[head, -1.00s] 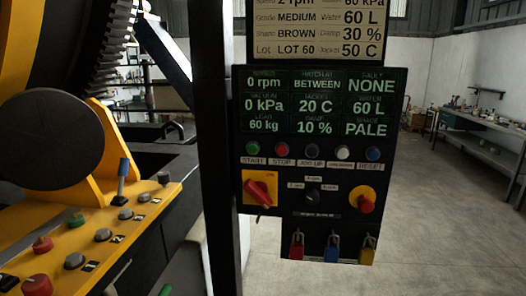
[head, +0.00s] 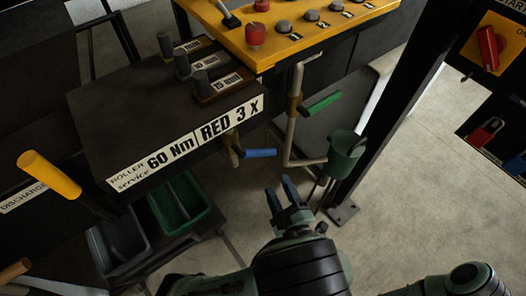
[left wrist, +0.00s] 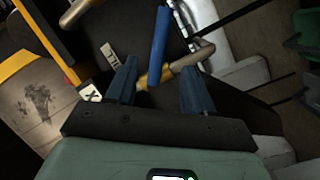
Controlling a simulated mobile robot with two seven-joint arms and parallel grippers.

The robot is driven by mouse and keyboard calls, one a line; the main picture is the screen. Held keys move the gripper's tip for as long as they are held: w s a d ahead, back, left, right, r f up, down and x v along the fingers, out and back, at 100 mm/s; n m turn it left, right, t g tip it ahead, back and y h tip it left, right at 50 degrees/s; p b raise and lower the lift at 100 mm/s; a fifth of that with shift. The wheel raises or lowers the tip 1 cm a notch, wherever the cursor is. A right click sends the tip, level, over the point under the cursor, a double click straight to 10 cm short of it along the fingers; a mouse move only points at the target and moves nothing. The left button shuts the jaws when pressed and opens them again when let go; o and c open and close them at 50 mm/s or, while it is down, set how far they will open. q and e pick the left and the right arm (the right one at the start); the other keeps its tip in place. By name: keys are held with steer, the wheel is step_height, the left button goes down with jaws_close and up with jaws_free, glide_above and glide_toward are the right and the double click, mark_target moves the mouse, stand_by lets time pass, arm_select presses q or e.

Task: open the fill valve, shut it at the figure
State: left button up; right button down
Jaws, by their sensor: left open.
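A valve with a blue lever handle (head: 260,153) sits on pipework below the front edge of the black bench. A second valve with a green lever handle (head: 322,102) sits higher on a pale pipe. My left gripper (head: 283,192) is open and empty, just below and right of the blue lever. In the left wrist view, the blue lever (left wrist: 159,46) and its brass body (left wrist: 155,76) show beyond and between the open fingers (left wrist: 160,88). My right gripper is not in view. The figure readout is out of view.
The black bench (head: 130,115) with a roller service label is at left. Green (head: 180,208) and grey (head: 118,245) bins sit below it. Open floor lies right.

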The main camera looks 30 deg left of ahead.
mark_target(263, 152)
arm_select(q)
steer(key=p+x, duration=0.1)
steer(key=x, duration=1.1)
steer(key=shift+w+a, duration=0.15)
steer(key=shift+a, duration=0.15)
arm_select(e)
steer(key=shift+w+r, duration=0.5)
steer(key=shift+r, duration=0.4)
arm_select(q)
jaws_close()
